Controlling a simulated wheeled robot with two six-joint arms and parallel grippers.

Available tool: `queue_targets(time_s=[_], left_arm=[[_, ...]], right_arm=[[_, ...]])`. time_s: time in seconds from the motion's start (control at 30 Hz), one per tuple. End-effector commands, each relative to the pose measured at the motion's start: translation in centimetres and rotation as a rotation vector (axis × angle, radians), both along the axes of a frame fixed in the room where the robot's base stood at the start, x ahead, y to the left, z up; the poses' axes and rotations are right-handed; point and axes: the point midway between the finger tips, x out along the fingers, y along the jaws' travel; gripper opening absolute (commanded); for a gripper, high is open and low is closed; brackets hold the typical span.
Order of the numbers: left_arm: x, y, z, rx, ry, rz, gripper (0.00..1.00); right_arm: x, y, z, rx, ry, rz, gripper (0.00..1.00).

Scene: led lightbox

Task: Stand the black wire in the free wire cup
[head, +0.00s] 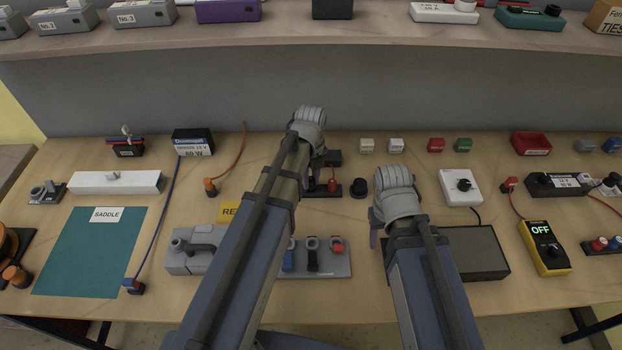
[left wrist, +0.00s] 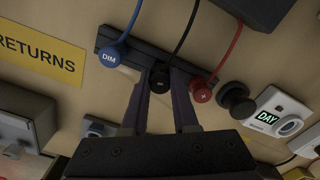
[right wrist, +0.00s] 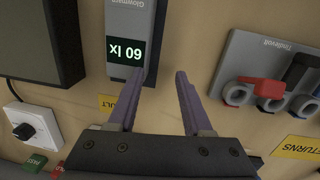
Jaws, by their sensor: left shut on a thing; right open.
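My left gripper (left wrist: 163,78) is shut on the plug of the black wire (left wrist: 185,28), at the middle of a dark strip (left wrist: 121,48). A blue DIM plug (left wrist: 110,57) and a red plug (left wrist: 202,92) are on either side of it. In the head view the left gripper (head: 316,172) partly hides this strip. My right gripper (right wrist: 157,78) is open and empty, above the table. A grey holder (head: 341,271) with blue, black and red pieces stands nearer the front. I cannot tell which cup is the free wire cup.
A dark round knob (head: 358,187) stands right of the strip. A grey block (head: 182,262) and a yellow RETURNS label (head: 229,212) are at the left. A dark flat box (head: 480,252) and a yellow OFF meter (head: 546,252) are at the right. A shelf (head: 380,38) runs along the back.

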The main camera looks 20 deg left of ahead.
Motion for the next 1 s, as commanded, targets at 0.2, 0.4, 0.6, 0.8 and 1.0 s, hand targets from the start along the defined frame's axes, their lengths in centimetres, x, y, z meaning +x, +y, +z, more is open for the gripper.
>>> queue_targets(time_s=[0.2,0.4,0.6,0.8,1.0], left_arm=[[0.0,0.0,-0.1,0.000,0.000,0.000,0.00],[0.0,0.0,-0.6,0.000,0.000,0.000,0.00],[0.0,0.0,-1.1,0.000,0.001,0.000,0.00],[-0.2,0.0,-1.6,0.001,0.004,0.000,0.00],[-0.3,0.1,-1.5,0.002,0.006,0.001,0.00]], right_arm=[[0.0,0.0,-0.1,0.000,0.000,0.000,0.50],[0.0,0.0,-0.6,0.000,0.000,0.000,0.50],[-0.1,0.0,-1.2,0.002,0.002,0.000,0.50],[-0.2,0.0,-1.6,0.004,0.006,-0.002,0.50],[-0.3,-0.1,-1.5,0.004,0.007,-0.002,0.50]])
